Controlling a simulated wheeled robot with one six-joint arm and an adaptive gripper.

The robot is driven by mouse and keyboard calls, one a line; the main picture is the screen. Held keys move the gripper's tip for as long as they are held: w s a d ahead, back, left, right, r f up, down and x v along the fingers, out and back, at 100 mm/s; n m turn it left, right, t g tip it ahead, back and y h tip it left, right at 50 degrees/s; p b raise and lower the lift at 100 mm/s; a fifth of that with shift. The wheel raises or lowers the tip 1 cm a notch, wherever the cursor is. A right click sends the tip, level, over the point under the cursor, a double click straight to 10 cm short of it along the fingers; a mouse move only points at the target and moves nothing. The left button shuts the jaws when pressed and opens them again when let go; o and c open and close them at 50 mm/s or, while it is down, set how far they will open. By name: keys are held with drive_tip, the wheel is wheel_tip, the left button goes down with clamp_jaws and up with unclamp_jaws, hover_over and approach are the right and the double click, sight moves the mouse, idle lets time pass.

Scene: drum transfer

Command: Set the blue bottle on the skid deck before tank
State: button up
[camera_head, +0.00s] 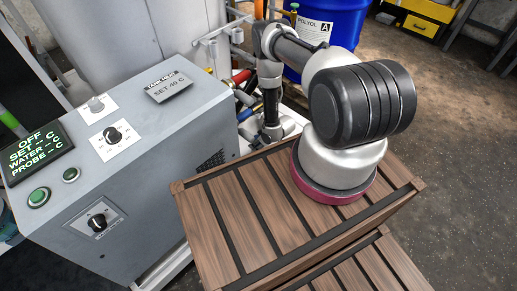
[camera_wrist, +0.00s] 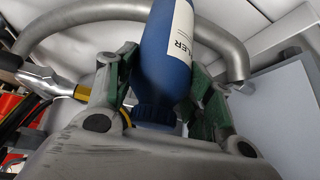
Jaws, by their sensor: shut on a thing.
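The blue bottle (camera_wrist: 168,50), with a white label and a dark blue ribbed cap, is between the green-padded fingers of my gripper (camera_wrist: 163,82) in the wrist view. My gripper is shut on it near the cap end. In the head view my gripper (camera_head: 268,128) is low between the grey cabinet and the wooden slatted top; the bottle cannot be made out there. The large pale tank (camera_head: 120,35) stands behind the cabinet at the upper left. The pale skid deck (camera_head: 291,101) shows only in part beside my arm; whether the bottle touches it cannot be told.
The grey control cabinet (camera_head: 150,130) stands close left of my gripper. A wooden slatted top (camera_head: 225,215) is in front. Pipes and hoses (camera_head: 238,82) crowd behind. A blue drum (camera_head: 338,18) stands at the back. A curved metal pipe (camera_wrist: 75,15) arches near the bottle.

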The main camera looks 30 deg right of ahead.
drive_tip(key=shift+f, duration=2)
drive_tip(key=shift+f, duration=0.15)
drive_tip(key=o, duration=1.3)
